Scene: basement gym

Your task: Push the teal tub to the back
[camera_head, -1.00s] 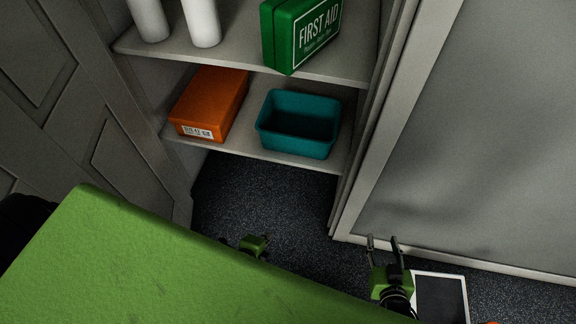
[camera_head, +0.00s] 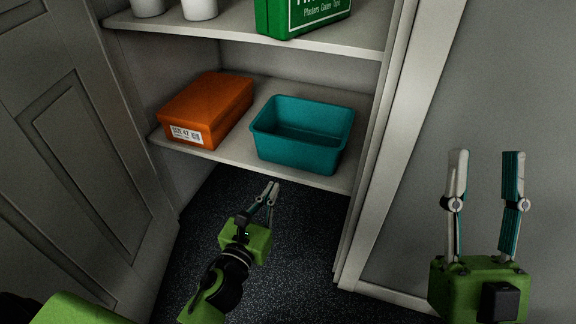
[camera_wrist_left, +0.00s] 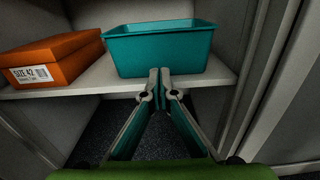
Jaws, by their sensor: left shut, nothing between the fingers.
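The teal tub (camera_head: 300,150) is an open, empty-looking box standing upright on the lower shelf, at the shelf's right part and close to its front edge. It also shows in the left wrist view (camera_wrist_left: 160,52), straight ahead. My left gripper (camera_head: 272,187) is shut and empty, in front of and a little below the shelf edge, apart from the tub. In the left wrist view its fingertips (camera_wrist_left: 160,74) overlap the tub's lower front wall in the picture. My right gripper (camera_head: 486,156) is open and empty, right of the cupboard opening.
An orange shoe box (camera_head: 207,108) stands left of the tub on the lower shelf (camera_head: 230,142), with a gap between them. The upper shelf (camera_head: 220,29) holds a green first aid box (camera_head: 300,16) and white cylinders (camera_head: 199,8). The cupboard's frame (camera_head: 372,160) rises close to the right.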

